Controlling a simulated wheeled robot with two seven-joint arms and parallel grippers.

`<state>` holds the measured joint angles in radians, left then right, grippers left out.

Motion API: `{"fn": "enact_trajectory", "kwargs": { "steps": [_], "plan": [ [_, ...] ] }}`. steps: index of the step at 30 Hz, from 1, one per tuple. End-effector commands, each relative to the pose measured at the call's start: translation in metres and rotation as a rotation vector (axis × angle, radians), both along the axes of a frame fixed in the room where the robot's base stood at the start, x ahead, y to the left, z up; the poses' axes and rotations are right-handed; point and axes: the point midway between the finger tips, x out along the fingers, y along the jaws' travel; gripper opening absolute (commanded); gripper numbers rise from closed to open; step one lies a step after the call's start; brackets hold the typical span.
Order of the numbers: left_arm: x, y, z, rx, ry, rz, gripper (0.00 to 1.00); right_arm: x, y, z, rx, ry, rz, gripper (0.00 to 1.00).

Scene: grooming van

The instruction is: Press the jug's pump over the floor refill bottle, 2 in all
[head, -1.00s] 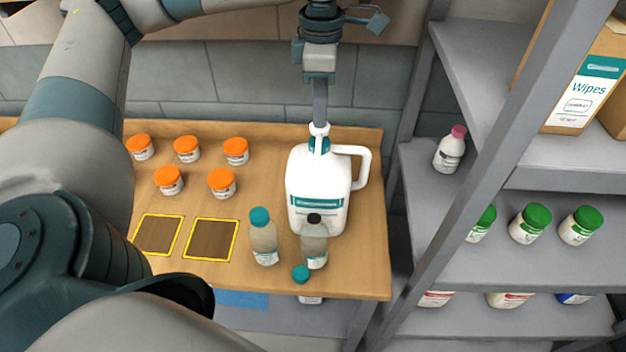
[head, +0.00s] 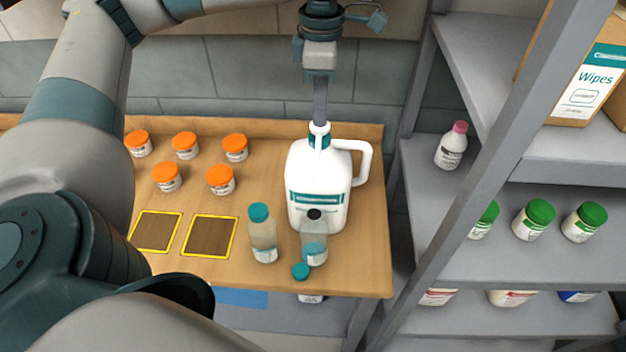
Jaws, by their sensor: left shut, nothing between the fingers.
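The white jug (head: 319,180) with a teal label stands upright on the wooden table, its handle to the right. Its white pump head (head: 320,128) sits on top, above a teal collar. My left gripper (head: 320,118) is shut and empty, pointing down with its tips at the pump head; I cannot tell whether they press it. A clear, uncapped bottle (head: 314,252) with a dark mouth stands in front of the jug and holds some blue-teal liquid. A similar teal-capped bottle (head: 263,235) stands to its left. Which label reads floor is too small to tell. My right gripper is not in view.
A loose teal cap (head: 301,271) lies near the table's front edge. Several orange-lidded jars (head: 185,146) stand at the back left, behind two yellow-edged dark squares (head: 209,236). A grey shelf rack (head: 470,254) with bottles and boxes stands close on the right.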

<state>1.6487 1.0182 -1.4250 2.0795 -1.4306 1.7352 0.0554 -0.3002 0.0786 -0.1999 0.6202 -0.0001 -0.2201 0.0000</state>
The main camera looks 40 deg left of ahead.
Motion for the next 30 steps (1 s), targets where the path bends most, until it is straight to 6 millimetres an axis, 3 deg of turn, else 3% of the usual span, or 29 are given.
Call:
{"fn": "enact_trajectory", "kwargs": {
  "steps": [15, 30],
  "plan": [
    [0.0, 0.0, 0.023, 0.0, 0.001, -0.001, 0.0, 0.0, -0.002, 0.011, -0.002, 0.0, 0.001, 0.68],
    [0.0, 0.0, 0.025, 0.0, 0.0, 0.0, 0.0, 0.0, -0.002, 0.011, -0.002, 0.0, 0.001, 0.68]
  ]
}}
